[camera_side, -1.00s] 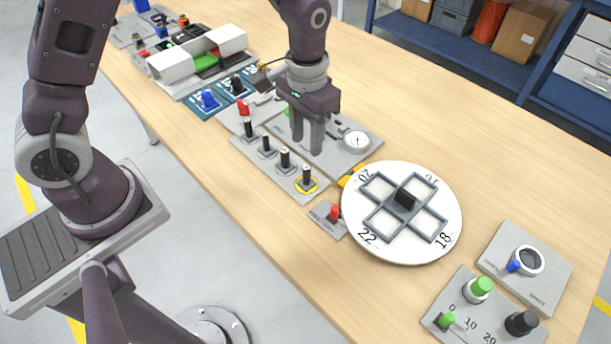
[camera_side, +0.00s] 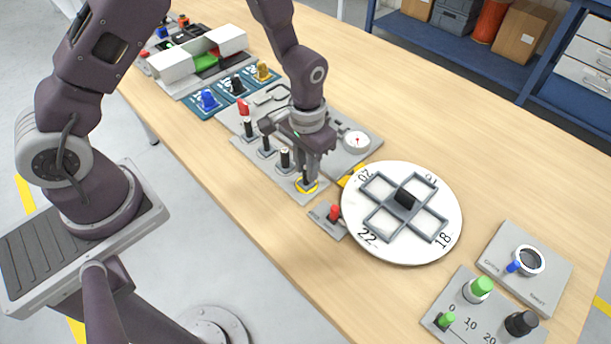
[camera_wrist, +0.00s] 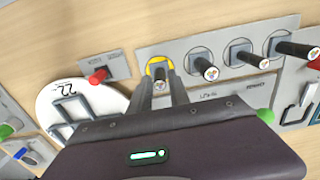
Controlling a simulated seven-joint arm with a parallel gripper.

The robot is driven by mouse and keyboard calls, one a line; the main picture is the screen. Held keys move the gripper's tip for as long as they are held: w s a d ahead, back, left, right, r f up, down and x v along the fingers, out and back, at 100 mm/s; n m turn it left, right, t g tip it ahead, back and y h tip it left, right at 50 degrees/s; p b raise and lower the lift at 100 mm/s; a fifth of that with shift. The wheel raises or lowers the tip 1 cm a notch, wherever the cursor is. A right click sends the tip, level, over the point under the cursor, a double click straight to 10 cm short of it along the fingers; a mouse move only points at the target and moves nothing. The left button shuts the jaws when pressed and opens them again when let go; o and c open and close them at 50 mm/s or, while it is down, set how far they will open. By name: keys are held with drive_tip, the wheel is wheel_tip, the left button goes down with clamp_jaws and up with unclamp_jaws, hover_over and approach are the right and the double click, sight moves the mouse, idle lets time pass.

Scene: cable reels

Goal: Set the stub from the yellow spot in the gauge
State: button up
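The stub (camera_wrist: 160,86) on the yellow spot (camera_side: 306,188) is a dark upright pin with a pale end, at the near end of a row of stubs. My gripper (camera_side: 309,172) points down over it. In the wrist view its two fingers (camera_wrist: 161,82) stand on either side of the stub, apparently with a small gap, so it looks open. In the side view the fingers hide most of the stub. The gauge (camera_side: 347,155) is a grey plate with a round white dial (camera_side: 357,140), just behind my gripper and partly hidden by it.
Other stubs (camera_side: 285,158) stand in the row to the left. A small plate with a red knob (camera_side: 333,213) and a white turntable (camera_side: 372,247) lie close on the right. Grey control panels (camera_side: 525,275) are at the far right. The table behind the turntable is clear.

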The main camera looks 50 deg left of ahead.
clamp_jaws()
wheel_tip(320, 180, up, 8)
drive_tip(key=shift+f, duration=0.2)
drive_tip(key=w+a, duration=0.4)
drive_tip(key=w, duration=0.5)
drive_tip(key=w+a, duration=0.4)
drive_tip(key=w, duration=0.4)
drive_tip(key=shift+w+f, duration=0.15)
drive_tip(key=shift+f, duration=0.75)
drive_tip(key=shift+w+f, duration=0.1)
drive_tip(key=shift+f, duration=0.8)
